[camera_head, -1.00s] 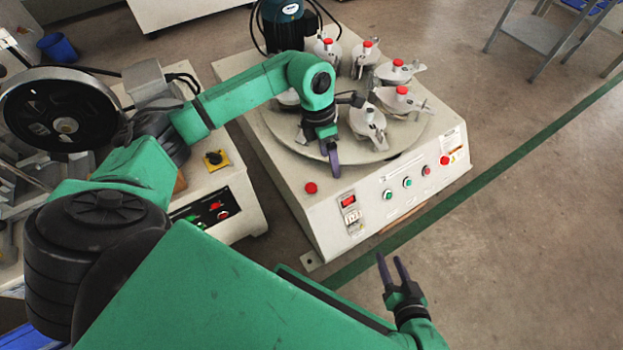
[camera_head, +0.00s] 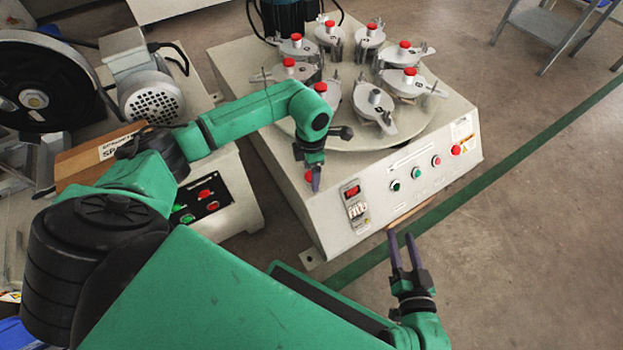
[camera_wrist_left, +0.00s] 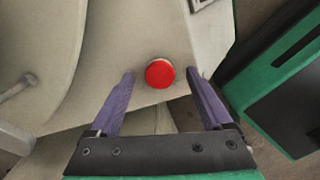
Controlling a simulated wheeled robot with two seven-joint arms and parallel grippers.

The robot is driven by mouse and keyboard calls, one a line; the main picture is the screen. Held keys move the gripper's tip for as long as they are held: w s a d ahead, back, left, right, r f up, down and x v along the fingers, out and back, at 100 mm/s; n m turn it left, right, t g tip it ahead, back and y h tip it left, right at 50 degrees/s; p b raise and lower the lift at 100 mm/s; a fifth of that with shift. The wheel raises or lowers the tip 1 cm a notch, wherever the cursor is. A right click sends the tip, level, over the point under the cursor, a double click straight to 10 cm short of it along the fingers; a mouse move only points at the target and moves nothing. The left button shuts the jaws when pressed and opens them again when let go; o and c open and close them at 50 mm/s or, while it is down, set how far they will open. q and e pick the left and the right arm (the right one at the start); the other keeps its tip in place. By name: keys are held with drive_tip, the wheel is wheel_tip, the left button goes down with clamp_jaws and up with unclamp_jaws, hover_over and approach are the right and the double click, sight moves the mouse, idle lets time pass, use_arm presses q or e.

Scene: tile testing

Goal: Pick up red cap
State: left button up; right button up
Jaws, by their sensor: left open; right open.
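A small round red cap (camera_head: 308,176) rests on the cream top of the machine (camera_head: 262,128), near its front left corner. My left gripper (camera_head: 316,184) is right at the cap in the head view and partly covers it. In the left wrist view, the red cap (camera_wrist_left: 160,73) shows between the two purple fingertips, with a gap on each side. The left gripper is open and empty. My right gripper (camera_head: 402,236) is open and empty, in front of the machine over the floor.
A round turntable (camera_head: 345,140) carries several metal pots, most with red caps on top. One pot (camera_head: 375,97) shows a bare grey knob. The machine's front panel (camera_head: 430,168) has several buttons and a switch. Another machine with a motor (camera_head: 150,97) stands at the left.

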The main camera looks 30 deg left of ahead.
use_arm(q)
drive_tip(key=shift+f, duration=0.1)
clamp_jaws()
idle(0.4)
